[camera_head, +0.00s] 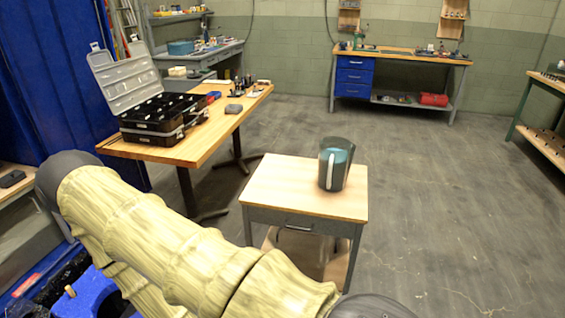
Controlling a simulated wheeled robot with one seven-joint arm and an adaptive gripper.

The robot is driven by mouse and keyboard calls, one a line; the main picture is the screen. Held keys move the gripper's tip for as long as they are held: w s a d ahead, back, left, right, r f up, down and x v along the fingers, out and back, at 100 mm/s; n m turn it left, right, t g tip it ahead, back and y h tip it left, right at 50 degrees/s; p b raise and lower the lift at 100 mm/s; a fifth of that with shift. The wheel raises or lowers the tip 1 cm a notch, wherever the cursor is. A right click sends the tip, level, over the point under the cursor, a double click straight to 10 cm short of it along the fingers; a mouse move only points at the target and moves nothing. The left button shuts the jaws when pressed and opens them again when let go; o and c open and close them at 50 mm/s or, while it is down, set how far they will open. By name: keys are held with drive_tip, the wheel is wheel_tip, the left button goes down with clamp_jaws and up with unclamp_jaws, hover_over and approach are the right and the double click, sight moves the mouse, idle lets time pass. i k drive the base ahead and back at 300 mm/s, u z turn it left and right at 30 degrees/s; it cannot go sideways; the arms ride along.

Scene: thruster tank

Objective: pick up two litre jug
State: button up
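A dark teal jug (343,168) with a pale handle stands upright on a small wooden-topped table (275,188). It is near the right part of the tabletop, and its handle faces me. A lighter blue band shows inside or through its upper part. My arm, in a yellowish cover, crosses the lower left of the view and ends at the bottom edge, below and in front of the small table. My gripper is out of the picture. Nothing hides the jug.
A longer wooden table (215,133) at the left holds an open black toolbox (152,118) and small tools. Workbenches (400,58) line the back wall. A blue curtain (45,85) hangs at left. The floor right of the small table is clear.

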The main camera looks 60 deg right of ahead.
sight(337, 153)
drive_tip(key=z, duration=2.4)
drive_tip(key=k, duration=0.6)
drive_tip(key=z, duration=0.65)
drive_tip(key=i, duration=1.2)
drive_tip(key=u, duration=0.35)
